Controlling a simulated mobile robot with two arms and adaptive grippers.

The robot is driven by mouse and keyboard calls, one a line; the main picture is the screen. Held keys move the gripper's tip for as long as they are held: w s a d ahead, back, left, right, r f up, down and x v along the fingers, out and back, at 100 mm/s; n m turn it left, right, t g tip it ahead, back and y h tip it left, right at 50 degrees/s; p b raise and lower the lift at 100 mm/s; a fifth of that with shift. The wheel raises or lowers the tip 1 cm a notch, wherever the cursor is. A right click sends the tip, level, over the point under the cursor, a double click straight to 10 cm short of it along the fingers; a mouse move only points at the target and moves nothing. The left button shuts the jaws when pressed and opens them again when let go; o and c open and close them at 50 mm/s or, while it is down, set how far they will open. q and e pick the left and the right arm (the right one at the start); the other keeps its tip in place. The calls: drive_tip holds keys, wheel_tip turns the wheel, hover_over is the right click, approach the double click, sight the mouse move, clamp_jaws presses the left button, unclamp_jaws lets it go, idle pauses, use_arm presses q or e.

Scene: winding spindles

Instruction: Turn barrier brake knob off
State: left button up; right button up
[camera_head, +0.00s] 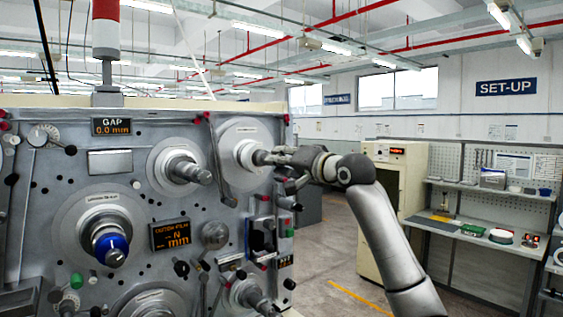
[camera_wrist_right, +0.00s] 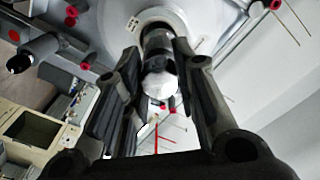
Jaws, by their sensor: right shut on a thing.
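The grey machine panel (camera_head: 130,170) fills the left of the head view and carries several spindles on round discs. My right gripper (camera_head: 278,158) is at the end of the upper right spindle (camera_head: 252,155). In the wrist view the two dark fingers lie on either side of that spindle's rounded silver-and-dark end knob (camera_wrist_right: 160,82), and the gripper is shut on it. The label of this spindle is too small to read. A blue knob with a white mark (camera_head: 112,250) sits on the lower left spindle, away from the gripper. My left gripper is not in view.
Another bare spindle (camera_head: 185,170) sticks out left of the gripped one. Small levers and red and black knobs crowd the panel around it. A cream cabinet (camera_head: 408,160) and a workbench (camera_head: 475,235) stand to the right, with open floor between.

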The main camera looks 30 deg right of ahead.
drive_tip(key=n, duration=0.2)
drive_tip(key=shift+n, duration=0.3)
drive_tip(key=n, duration=0.2)
drive_tip(key=shift+f+n, duration=0.1)
drive_tip(key=shift+n, duration=0.3)
drive_tip(key=n, duration=0.6)
drive_tip(key=o, duration=1.1)
drive_tip(key=shift+c, duration=0.2)
drive_tip(key=s+d, duration=0.1)
drive_tip(key=s, duration=1)
drive_tip(key=shift+s, duration=0.4)
